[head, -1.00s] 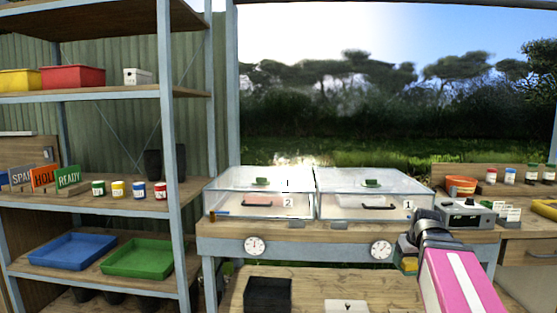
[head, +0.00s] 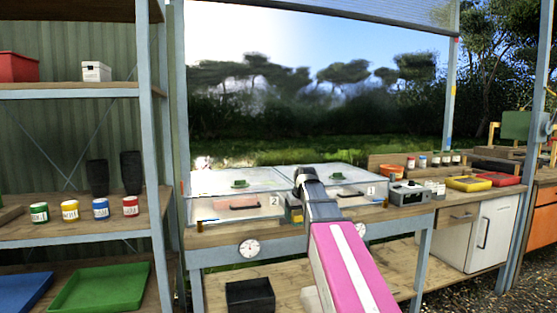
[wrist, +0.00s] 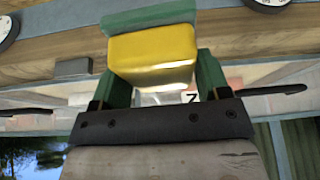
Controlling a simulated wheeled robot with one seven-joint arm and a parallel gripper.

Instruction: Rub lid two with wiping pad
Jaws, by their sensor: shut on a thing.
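Lid two (head: 212,183) is the clear lid with a green knob on the left box, which bears the label 2 (head: 274,201). The lid of box one (head: 350,176) is beside it on the right. My gripper (head: 296,208) is in front of the boxes, near where they meet, and partly hides them. In the wrist view my gripper (wrist: 160,75) is shut on the wiping pad (wrist: 152,56), a yellow block with a green layer. A label 2 (wrist: 190,95) shows upside down behind the fingers. I cannot see the pad touching either lid.
Round dials (head: 249,249) are on the bench front (head: 225,259). A grey device (head: 409,193) stands right of the boxes. The left shelf holds several small jars (head: 100,208) and a green tray (head: 100,288). A black bin (head: 250,296) is on the lower shelf.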

